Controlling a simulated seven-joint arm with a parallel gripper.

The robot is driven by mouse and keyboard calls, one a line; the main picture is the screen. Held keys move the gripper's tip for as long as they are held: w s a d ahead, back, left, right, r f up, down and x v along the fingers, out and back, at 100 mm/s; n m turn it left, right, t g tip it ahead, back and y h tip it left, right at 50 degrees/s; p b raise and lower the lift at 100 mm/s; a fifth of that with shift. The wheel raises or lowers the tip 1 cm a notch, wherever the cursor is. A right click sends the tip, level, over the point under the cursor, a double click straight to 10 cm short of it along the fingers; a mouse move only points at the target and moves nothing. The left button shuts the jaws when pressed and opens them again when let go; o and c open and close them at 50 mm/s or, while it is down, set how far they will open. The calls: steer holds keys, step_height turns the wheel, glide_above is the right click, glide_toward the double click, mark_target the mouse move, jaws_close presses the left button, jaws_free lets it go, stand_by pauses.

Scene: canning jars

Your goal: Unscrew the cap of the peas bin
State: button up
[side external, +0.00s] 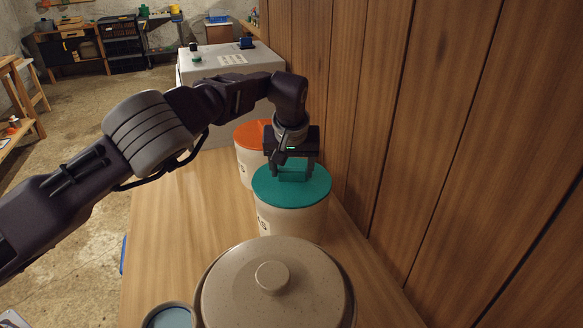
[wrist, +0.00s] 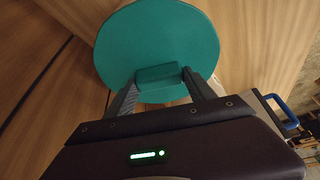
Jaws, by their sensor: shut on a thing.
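A cream bin (side external: 290,220) with a teal cap (side external: 315,186) stands on the wooden counter. The cap has a raised block handle (side external: 293,174) on top. Dark lettering on the bin's front is too small to read, so I cannot tell which bin is the peas bin. My gripper (side external: 293,176) points down from above and is shut on the teal handle, one finger on each side. In the wrist view the teal cap (wrist: 155,40) fills the upper middle, and the handle (wrist: 160,74) sits between the fingers. The cap appears seated on the bin.
An orange-capped cream bin (side external: 250,135) stands just behind. A speckled lidded crock (side external: 273,290) and a small blue-topped container (side external: 170,316) stand in front. A wood-panelled wall (side external: 400,130) is close on the right. The counter (side external: 170,220) is clear to the left.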

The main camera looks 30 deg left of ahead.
steer(key=n+y, duration=0.1)
steer(key=n, duration=0.2)
steer(key=shift+w+n+g, duration=0.15)
steer(key=shift+n+g, duration=0.15)
steer(key=shift+g, duration=0.1)
steer(key=shift+n+y, duration=0.3)
steer(key=shift+n, duration=0.2)
steer(key=o, duration=1.6)
steer(key=shift+o, duration=0.2)
steer(key=shift+d, duration=0.1)
steer(key=shift+r, duration=0.1)
